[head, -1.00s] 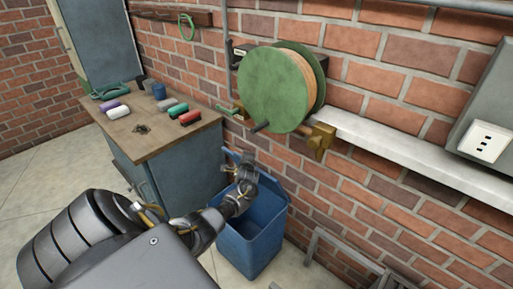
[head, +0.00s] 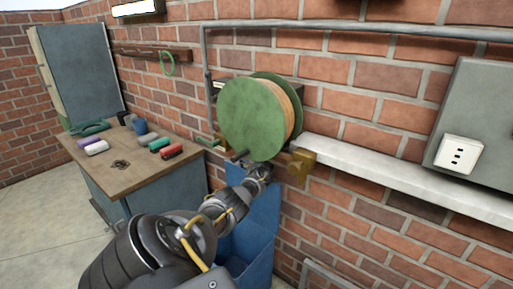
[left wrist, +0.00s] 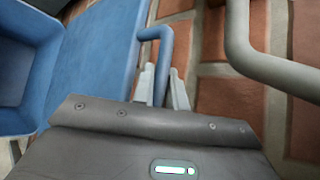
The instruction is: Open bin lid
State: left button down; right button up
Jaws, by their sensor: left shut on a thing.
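The blue bin (head: 247,266) stands on the floor by the brick wall, partly hidden behind my left arm. Its blue lid (head: 266,209) is raised, standing roughly upright at the wall side. In the left wrist view the lid (left wrist: 98,50) fills the area beside the open bin (left wrist: 22,70). A blue bent handle (left wrist: 164,48) projects from the lid's edge. My left gripper (left wrist: 162,85) is shut on this handle. In the head view the left gripper (head: 266,168) is at the lid's top, just below the reel; its fingers are hard to make out. My right gripper is not in view.
A green reel (head: 250,118) on a wall bracket is close above my left gripper. A white ledge (head: 400,178) runs right from it. A workbench (head: 125,170) with several small coloured rolls stands left. A grey pipe (left wrist: 270,60) is near the gripper.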

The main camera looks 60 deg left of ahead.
pick_arm(q)
jog(key=c, duration=1.4)
grip_release()
jog(key=shift+a, duration=0.1)
jog(key=shift+r, duration=0.1)
jog(key=shift+d+r+p, duration=0.2)
jog(key=shift+d+p, duration=0.15)
jog(key=p+v, duration=0.2)
jog(key=v, duration=0.4)
jog(key=shift+s+d, duration=0.25)
jog(key=shift+d, duration=0.1)
